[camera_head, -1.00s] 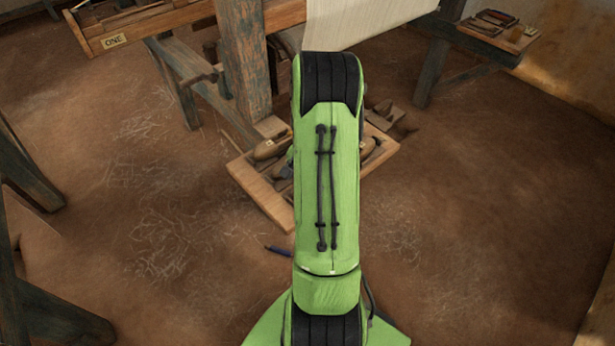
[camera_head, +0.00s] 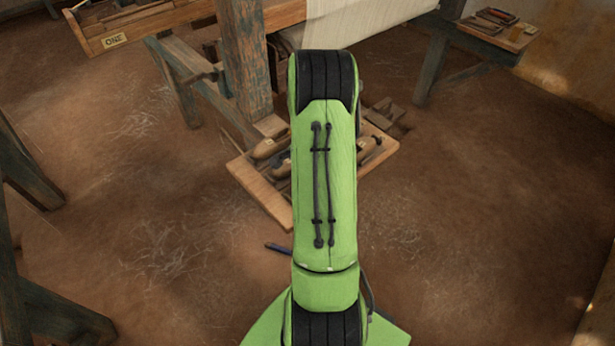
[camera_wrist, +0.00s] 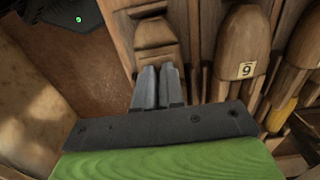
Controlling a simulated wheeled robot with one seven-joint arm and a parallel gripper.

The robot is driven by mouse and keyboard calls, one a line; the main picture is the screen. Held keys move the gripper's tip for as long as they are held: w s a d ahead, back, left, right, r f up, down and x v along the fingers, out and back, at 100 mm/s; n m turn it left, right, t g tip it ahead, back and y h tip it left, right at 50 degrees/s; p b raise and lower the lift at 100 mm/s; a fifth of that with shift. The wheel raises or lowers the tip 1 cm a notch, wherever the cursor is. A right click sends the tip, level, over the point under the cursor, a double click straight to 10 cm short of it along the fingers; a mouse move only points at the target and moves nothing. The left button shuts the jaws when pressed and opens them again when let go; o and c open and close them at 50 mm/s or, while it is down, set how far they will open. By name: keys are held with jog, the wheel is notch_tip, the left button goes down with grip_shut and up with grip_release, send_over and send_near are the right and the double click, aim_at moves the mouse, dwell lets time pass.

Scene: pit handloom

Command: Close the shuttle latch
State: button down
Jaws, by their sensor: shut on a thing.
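In the wrist view, my gripper (camera_wrist: 158,72) has its two grey fingers close together, shut at the near end of a small wooden block-like piece (camera_wrist: 155,36), likely the latch. The thin part between the fingertips is hidden. The piece lies in a wooden tray beside a wooden shuttle (camera_wrist: 240,50) with a label reading 9. In the head view, my green arm covers the gripper and the middle of the tray (camera_head: 262,195).
Another shuttle (camera_wrist: 305,45) lies right of the labelled one, with a yellow part below. A loom post (camera_head: 245,60) stands behind the tray. Floor is open on both sides.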

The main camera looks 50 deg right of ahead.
jog(key=c, duration=1.5)
grip_release()
notch_tip(320, 180, up, 16)
jog(key=p, duration=0.4)
jog(key=shift+p, duration=0.3)
jog(key=shift+f, duration=0.15)
